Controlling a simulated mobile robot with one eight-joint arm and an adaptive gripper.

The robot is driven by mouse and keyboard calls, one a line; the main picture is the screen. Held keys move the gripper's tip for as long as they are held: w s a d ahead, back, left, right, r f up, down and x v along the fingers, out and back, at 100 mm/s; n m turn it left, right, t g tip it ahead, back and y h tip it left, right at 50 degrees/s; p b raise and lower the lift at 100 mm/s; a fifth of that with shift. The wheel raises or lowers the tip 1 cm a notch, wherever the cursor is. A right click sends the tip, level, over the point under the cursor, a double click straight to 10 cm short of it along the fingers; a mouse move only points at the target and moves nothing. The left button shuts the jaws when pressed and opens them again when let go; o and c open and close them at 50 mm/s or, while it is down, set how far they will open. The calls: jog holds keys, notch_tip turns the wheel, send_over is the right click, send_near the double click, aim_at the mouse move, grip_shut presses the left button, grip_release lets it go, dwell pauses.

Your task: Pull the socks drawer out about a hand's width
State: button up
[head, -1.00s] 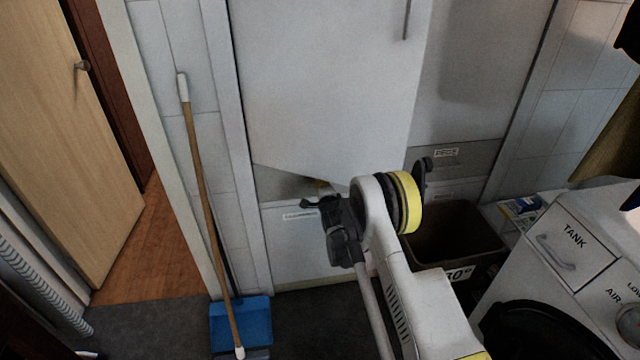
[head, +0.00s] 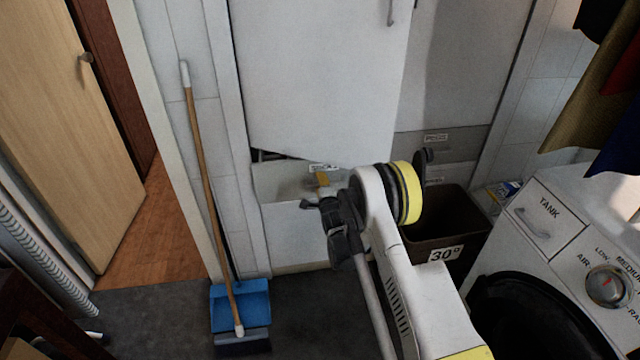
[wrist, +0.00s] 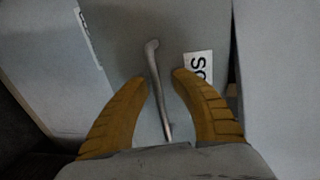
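The socks drawer (head: 275,184) is a pale front low in the cabinet, below a large white door. A label starting "SO" (wrist: 198,68) shows beside its thin metal handle (wrist: 158,85) in the wrist view. My gripper (wrist: 164,76) has two yellow fingers, apart, one on each side of the handle. The handle lies closer to the left finger; I cannot tell whether they touch. In the head view my gripper (head: 322,180) is in front of the drawer, and my wrist hides part of it. A dark gap shows at the drawer's upper left edge.
The white door (head: 325,80) overhangs the drawer's top. A brown bin (head: 462,210) stands right of my arm, next to a washing machine (head: 560,235). A broom (head: 205,175) and blue dustpan (head: 240,300) are at left.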

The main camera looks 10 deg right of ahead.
jog(key=v, duration=0.7)
jog(key=shift+s, duration=0.25)
